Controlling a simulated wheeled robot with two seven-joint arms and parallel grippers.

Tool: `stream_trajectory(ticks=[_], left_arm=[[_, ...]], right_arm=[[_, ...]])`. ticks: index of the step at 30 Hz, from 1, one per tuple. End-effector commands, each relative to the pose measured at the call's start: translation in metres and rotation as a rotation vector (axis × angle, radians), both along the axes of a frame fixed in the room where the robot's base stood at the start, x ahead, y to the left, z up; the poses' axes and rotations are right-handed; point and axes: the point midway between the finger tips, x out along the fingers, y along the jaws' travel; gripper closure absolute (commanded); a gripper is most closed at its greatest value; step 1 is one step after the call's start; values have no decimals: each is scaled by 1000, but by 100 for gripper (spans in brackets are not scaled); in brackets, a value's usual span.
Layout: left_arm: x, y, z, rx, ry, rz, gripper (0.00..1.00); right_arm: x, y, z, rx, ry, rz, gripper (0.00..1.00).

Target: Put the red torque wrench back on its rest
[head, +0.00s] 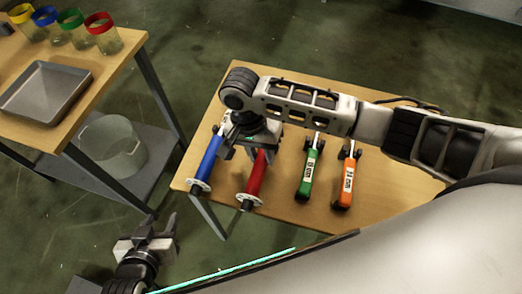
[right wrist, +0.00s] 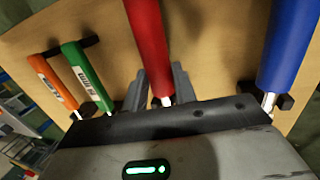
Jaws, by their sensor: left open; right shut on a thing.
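The red torque wrench (head: 256,178) is at the table's near left part, its handle pointing toward me. My right gripper (head: 243,146) is over its far end and shut on it. In the right wrist view the red handle (right wrist: 148,40) stretches away from between the fingers (right wrist: 163,85). The wrench's rest is hidden by my gripper and arm, and I cannot tell whether the wrench touches it. My left gripper (head: 160,224) is open and empty, off the table's near left corner.
A blue wrench (head: 208,160) lies left of the red one; green (head: 309,172) and orange (head: 346,178) wrenches lie to its right on the wooden table (head: 278,208). A side table at left holds a metal tray (head: 45,92) and several jars, with a clear bucket (head: 110,145) below.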

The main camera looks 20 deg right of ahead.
Motion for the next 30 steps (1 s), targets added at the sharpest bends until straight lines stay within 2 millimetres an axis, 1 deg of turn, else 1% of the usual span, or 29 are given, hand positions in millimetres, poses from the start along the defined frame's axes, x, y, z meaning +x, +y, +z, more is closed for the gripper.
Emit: stream_trajectory(ticks=[7,8,9,10,18,21,23,26,29,30], left_arm=[[0,0,0,0,0,0,56],[0,0,0,0,0,0,56],[0,0,0,0,0,0,56],[0,0,0,0,0,0,56],[0,0,0,0,-1,0,56],[0,1,0,1,-2,2,56],[0,1,-1,2,1,1,56],[-1,1,-2,3,4,1,56],[-1,2,-2,4,5,2,56],[-1,2,0,5,5,2,56]], right_arm=[[0,1,0,2,1,2,100],[0,1,0,3,2,2,64],[0,0,0,3,2,2,53],[0,0,0,3,2,2,47],[-2,0,-3,0,5,1,47],[0,0,0,1,3,1,47],[1,2,8,2,1,1,47],[5,4,26,4,-2,3,47],[10,8,49,5,-2,3,47],[12,9,60,5,-2,4,47]])
